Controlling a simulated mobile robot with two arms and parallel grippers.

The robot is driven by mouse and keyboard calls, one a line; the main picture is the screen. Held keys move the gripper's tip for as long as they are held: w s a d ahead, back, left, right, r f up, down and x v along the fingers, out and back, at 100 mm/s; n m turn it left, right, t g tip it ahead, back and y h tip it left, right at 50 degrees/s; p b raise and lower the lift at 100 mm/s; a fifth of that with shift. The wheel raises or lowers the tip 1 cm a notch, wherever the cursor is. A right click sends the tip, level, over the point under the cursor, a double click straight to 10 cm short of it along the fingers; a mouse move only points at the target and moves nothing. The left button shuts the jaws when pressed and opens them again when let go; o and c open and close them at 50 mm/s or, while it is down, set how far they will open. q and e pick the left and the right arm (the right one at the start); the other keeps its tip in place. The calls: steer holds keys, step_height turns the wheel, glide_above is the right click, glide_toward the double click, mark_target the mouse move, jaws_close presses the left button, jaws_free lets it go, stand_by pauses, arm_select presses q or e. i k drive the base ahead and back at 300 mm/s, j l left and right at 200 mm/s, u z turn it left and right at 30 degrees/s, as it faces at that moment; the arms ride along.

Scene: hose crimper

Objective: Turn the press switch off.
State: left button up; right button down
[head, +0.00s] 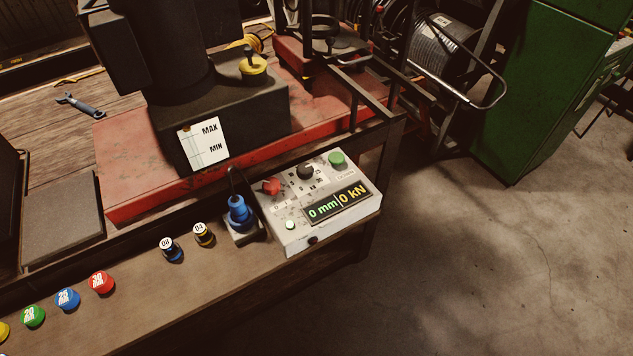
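The press control box (300,233) is a pale, worn box at the front right of the bench. Its display (338,203) is lit and reads 0 mm and 0 kN. A red switch or knob (271,187) sits at its upper left, a black knob (304,171) at its upper middle and a green button (337,159) at its upper right. A small pale green light or button (290,225) shows at the lower left. Which control is the press switch, and its setting, I cannot tell. Neither gripper is in view.
A blue plug-like part (238,212) stands left of the box. Two small numbered dies (171,249) and several coloured caps (67,298) lie along the bench front. The black press (222,118) stands on a red base (125,180) behind. Floor to the right is clear.

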mark_target(271, 186)
steer(key=k+j+z, duration=0.55)
steer(key=k, duration=0.3)
steer(key=i+l, duration=0.05)
steer(key=l, duration=0.05)
